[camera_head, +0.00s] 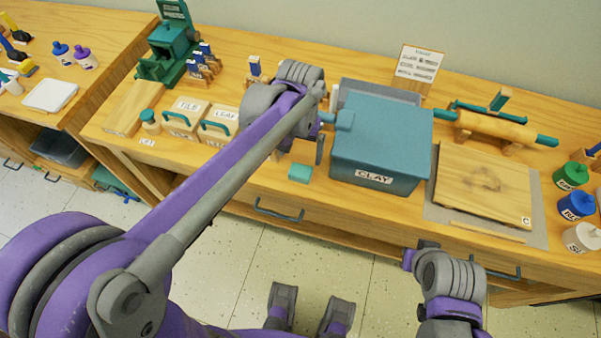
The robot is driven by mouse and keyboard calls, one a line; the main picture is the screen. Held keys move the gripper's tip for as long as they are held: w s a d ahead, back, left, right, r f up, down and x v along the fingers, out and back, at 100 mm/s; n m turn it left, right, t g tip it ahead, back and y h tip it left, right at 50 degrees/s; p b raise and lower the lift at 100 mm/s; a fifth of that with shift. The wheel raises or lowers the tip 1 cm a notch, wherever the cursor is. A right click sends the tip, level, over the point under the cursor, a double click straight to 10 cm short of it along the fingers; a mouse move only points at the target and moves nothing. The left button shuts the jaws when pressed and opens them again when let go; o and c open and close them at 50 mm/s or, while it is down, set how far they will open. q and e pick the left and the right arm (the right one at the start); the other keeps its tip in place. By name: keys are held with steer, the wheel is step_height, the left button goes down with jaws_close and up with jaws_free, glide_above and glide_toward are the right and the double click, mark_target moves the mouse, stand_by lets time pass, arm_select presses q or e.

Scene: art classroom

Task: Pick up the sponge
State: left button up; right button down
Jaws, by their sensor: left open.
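A small teal block (300,173), which looks like the sponge, lies on the wooden worktop near its front edge, just left of the teal clay box. My left arm reaches in from the left, and my left gripper (299,152) points down just behind and above the block. Its jaws are open, with a finger showing to either side and nothing between them. My arm partly hides the gripper. Part of my right arm (450,285) shows at the lower right, in front of the worktop; its jaws cannot be made out.
The teal clay box (375,150) stands close on the right of the block. A wooden board (484,185) lies farther right. Two labelled wooden boxes (186,117) and a green press (168,45) stand to the left. Paint jars (572,176) line the right edge.

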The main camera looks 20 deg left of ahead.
mark_target(300, 170)
arm_select(q)
steer(key=f, duration=0.7)
steer(key=shift+s+d+f+b, duration=0.1)
steer(key=shift+s+f+b, duration=0.15)
steer(key=shift+b, duration=0.15)
steer(key=c, duration=1.4)
step_height(300, 170, up, 10)
steer(key=p, duration=0.1)
